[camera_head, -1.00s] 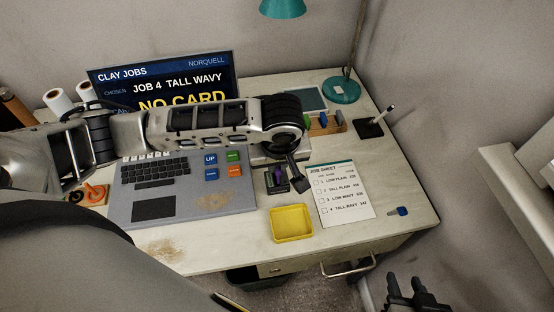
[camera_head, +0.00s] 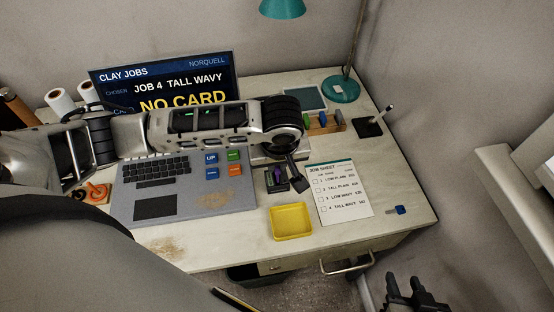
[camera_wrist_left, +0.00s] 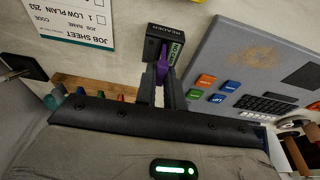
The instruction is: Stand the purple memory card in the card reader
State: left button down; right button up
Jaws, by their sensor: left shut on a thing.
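The purple memory card (camera_head: 278,175) is between the fingers of my left gripper (camera_head: 285,181), which is shut on it. The black card reader (camera_head: 271,187) sits on the desk right of the laptop. In the left wrist view the purple card (camera_wrist_left: 162,72) is upright against the reader (camera_wrist_left: 165,40), at its opening. I cannot tell how deep it sits. The reader's label in the wrist view reads "NO CARD", and the monitor (camera_head: 165,85) also shows "NO CARD". My right gripper (camera_head: 415,285) is at the lower right, away from the desk, fingers apart and empty.
A yellow tray (camera_head: 291,222) lies in front of the reader. The job sheet (camera_head: 340,193) is to its right. A wooden rack (camera_head: 325,124) with several coloured cards stands behind. A blue card (camera_head: 401,210) lies near the right edge.

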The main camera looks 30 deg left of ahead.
pick_arm(q)
jog(key=shift+p, duration=0.7)
dwell(0.6)
jog(key=shift+f, duration=0.25)
jog(key=shift+f+b, duration=0.3)
jog(key=shift+f, duration=0.55)
jog(key=c, duration=1.1)
grip_release()
